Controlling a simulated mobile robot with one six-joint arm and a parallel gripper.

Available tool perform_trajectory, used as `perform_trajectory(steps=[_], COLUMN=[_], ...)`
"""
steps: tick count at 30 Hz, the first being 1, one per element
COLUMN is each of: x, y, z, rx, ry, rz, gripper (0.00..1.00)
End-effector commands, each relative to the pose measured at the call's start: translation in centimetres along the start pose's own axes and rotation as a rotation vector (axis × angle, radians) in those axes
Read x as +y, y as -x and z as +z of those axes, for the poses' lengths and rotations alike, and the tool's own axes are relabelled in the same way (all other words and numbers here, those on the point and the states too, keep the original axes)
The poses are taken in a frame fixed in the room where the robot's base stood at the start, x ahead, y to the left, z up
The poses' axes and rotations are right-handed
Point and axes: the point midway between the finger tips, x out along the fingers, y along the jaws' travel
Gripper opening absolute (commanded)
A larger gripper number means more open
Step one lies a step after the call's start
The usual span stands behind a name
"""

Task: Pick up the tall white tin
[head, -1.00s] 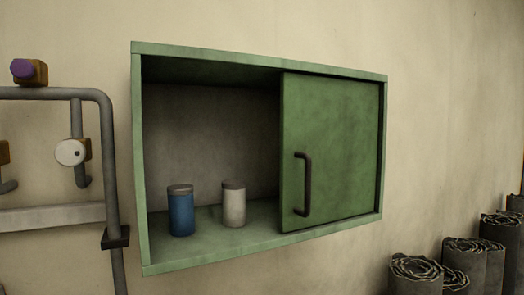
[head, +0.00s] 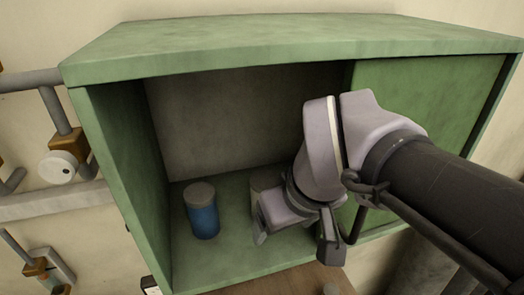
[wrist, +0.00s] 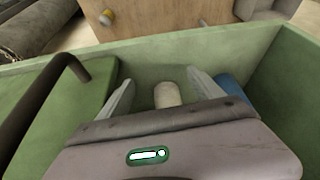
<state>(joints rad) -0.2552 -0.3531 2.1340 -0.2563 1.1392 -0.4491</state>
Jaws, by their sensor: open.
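The tall white tin (wrist: 167,95) stands inside the green cabinet, between my gripper's two fingers in the wrist view. In the head view only a sliver of the white tin (head: 262,184) shows behind my gripper (head: 288,240), which hides the rest. My gripper (wrist: 160,78) is open, with one finger on each side of the tin; I cannot tell whether either touches it. A blue tin with a grey lid (head: 202,210) stands to the left in the head view and beside the right finger in the wrist view (wrist: 233,88).
The green cabinet (head: 280,40) has a roof and side walls close around my arm. Its sliding door (head: 430,90) covers the right part; its dark handle (wrist: 40,100) shows at left in the wrist view. Pipes and a white round knob (head: 58,168) are left of it.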

Motion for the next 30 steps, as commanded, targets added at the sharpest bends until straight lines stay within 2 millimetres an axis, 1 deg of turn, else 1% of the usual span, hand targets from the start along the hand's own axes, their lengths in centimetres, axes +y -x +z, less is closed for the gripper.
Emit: perform_trajectory(steps=[1, 3, 8, 10, 15, 16, 19, 24, 25, 29, 30], x=[0.0, 0.0, 0.0, 0.0, 0.0, 0.0, 0.0, 0.0, 0.0, 0.0, 0.0], y=[-0.2, -0.6, -1.2, -1.6, -2.9, -3.1, -4.2, -4.3, -4.3, -4.3, -4.3], z=[-0.9, -1.9, -3.2, -4.1, -7.5, -7.9, -7.6, -7.6, -7.6, -7.6, -7.6], rx=[-0.002, -0.002, 0.000, -0.002, -0.001, -0.002, -0.001, 0.001, 0.001, 0.001, 0.001], ry=[0.001, 0.000, 0.000, -0.001, 0.000, -0.001, -0.001, -0.001, -0.001, -0.001, -0.001], rz=[0.000, -0.001, 0.000, -0.001, -0.001, -0.001, 0.000, 0.000, 0.000, 0.000, 0.000], gripper=[0.75, 0.75, 0.75, 0.75, 0.75, 0.75, 0.75, 0.75, 0.73, 0.48, 0.40])
